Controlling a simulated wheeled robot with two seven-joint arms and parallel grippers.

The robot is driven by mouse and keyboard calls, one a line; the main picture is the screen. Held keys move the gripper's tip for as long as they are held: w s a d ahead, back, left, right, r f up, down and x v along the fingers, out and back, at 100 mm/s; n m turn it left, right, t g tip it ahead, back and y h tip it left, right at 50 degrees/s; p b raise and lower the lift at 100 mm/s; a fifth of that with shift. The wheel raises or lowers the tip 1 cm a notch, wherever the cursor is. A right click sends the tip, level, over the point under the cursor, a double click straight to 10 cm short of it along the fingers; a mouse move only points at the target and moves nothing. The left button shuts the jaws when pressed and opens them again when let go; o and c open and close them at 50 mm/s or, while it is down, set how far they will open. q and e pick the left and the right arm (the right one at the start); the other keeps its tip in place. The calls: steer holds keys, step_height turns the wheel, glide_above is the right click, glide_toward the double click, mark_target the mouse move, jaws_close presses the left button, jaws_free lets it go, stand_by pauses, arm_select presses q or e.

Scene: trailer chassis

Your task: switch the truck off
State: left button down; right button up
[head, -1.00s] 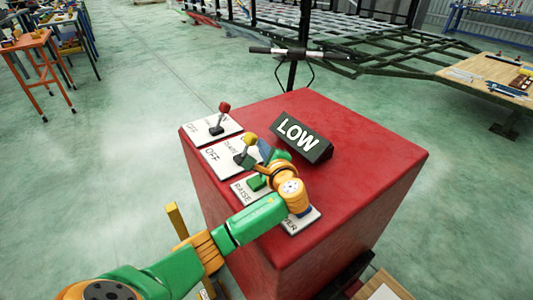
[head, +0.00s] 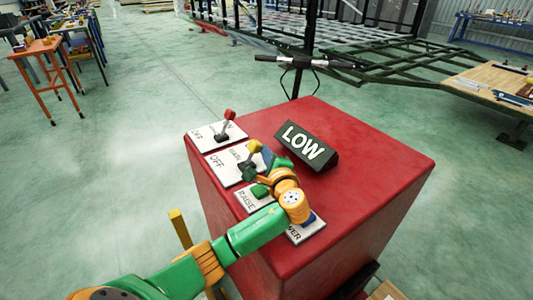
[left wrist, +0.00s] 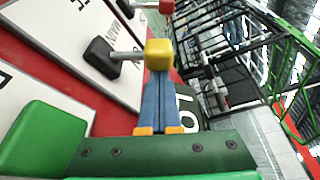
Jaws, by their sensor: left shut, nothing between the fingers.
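The truck is a red box-shaped body (head: 370,160) with white switch plates along its left edge. A red-knobbed lever (head: 229,114) stands on the far plate, marked OFF at its left; its red knob shows at the top of the left wrist view (left wrist: 152,5). A yellow-knobbed lever (head: 254,146) stands on the second plate, also marked OFF. My left gripper (head: 267,154) is shut and empty; its blue fingers (left wrist: 159,78) end close at the yellow knob (left wrist: 159,52). I cannot tell whether they touch. My right gripper is not in view.
A black LOW sign (head: 306,147) stands right of the levers. A green button (head: 260,191) beside RAISE and a blue button (head: 308,218) lie nearer, partly behind my arm. A handlebar (head: 303,61) rises behind. The green trailer frame (head: 400,68) is beyond.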

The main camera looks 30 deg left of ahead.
mark_target(255, 149)
arm_select(q)
steer(key=shift+s+a+r+n+t+b, duration=0.2)
steer(key=shift+s+n+t+b, duration=0.15)
steer(key=shift+n, duration=0.45)
steer(key=n+b, duration=0.1)
steer(key=s+n+b, duration=0.1)
steer(key=s+n+t+y, duration=0.1)
steer(key=n, duration=0.1)
steer(key=shift+a+r+b, duration=0.4)
steer(key=shift+s+a+r+n+b, duration=0.15)
steer(key=shift+s+a+n+b, duration=0.05)
steer(key=shift+s+n+b, duration=0.2)
steer(key=shift+s+a+n+y, duration=0.2)
steer(key=shift+s+n+y, duration=0.2)
steer(key=shift+s+n, duration=0.25)
steer(key=shift+s+a+b, duration=0.1)
steer(key=shift+s+b, duration=0.05)
steer(key=shift+b, duration=0.25)
steer(key=shift+s, duration=0.1)
